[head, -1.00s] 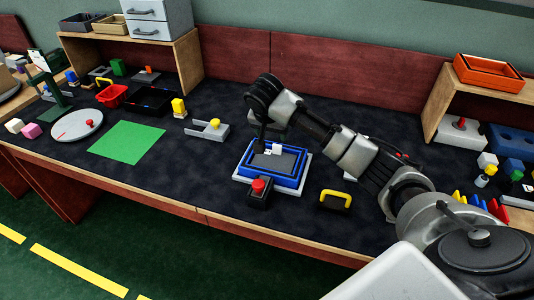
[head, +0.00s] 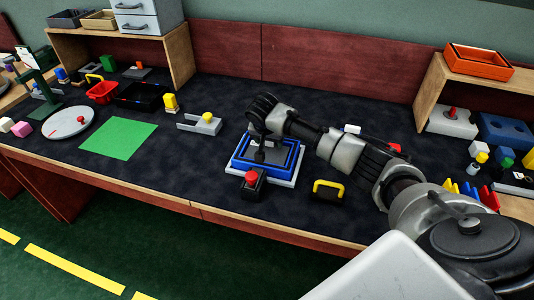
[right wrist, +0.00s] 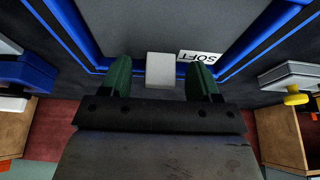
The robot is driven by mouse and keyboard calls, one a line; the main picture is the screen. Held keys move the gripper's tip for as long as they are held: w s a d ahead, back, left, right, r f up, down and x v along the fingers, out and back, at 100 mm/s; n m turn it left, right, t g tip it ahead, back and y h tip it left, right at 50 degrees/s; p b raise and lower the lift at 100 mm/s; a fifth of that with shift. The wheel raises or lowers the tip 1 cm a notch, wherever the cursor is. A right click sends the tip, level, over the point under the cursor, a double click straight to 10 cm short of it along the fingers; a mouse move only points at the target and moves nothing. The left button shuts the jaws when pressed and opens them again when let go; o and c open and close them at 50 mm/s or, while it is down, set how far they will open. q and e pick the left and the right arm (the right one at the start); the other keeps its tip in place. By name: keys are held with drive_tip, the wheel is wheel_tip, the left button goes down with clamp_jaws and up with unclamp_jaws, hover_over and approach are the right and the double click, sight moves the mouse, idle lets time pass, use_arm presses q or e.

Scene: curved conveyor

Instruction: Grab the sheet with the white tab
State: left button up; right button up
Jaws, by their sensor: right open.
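The grey sheet (right wrist: 140,25) lies inside a blue-rimmed tray (head: 239,164) on the bench. In the head view my gripper and arm hide the tab. My right gripper (head: 266,154) is low over the tray. In the right wrist view its two green fingers (right wrist: 160,80) are apart, one on each side of the tab, with a gap to each. I cannot tell how deep the fingertips reach. My left gripper is out of view.
A red button on a black box (head: 253,182) stands at the tray's front edge. A yellow-handled black block (head: 328,191) is to its right. A grey fixture with a yellow knob (head: 204,124) is to the left. A green mat (head: 119,138) lies further left, with clear bench between.

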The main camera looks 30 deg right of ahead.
drive_tip(key=c, duration=1)
drive_tip(key=shift+r, duration=0.15)
